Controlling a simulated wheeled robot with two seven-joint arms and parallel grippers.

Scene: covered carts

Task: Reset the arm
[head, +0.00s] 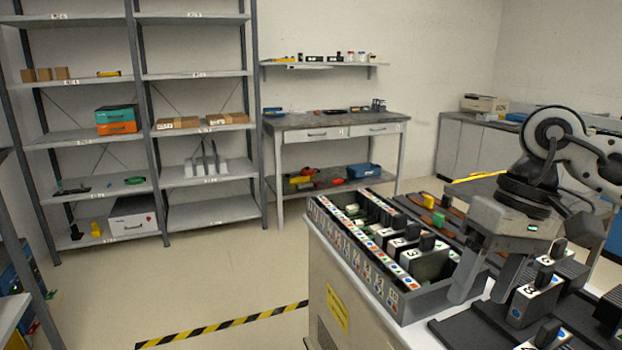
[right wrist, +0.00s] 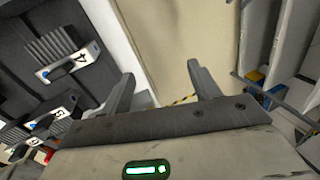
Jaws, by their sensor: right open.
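My right arm comes in from the right in the head view, bent at a dark round joint. Its grey right gripper (head: 484,292) points down over the cart, near the right end of the long grey bin. The two fingers stand apart with nothing held between them. In the right wrist view the right gripper (right wrist: 160,78) also shows both fingers spread and empty, with floor and a white cart edge beyond them. I cannot tell the exact gap between the fingertips and the bin. My left gripper is in neither view.
The cart (head: 339,301) carries a bin (head: 432,300) of numbered blocks, and dark trays with more numbered blocks (head: 536,297) lie to the right. A workbench (head: 333,121) and shelving (head: 155,128) stand behind. The floor (head: 230,270) at left is clear, with a striped tape line.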

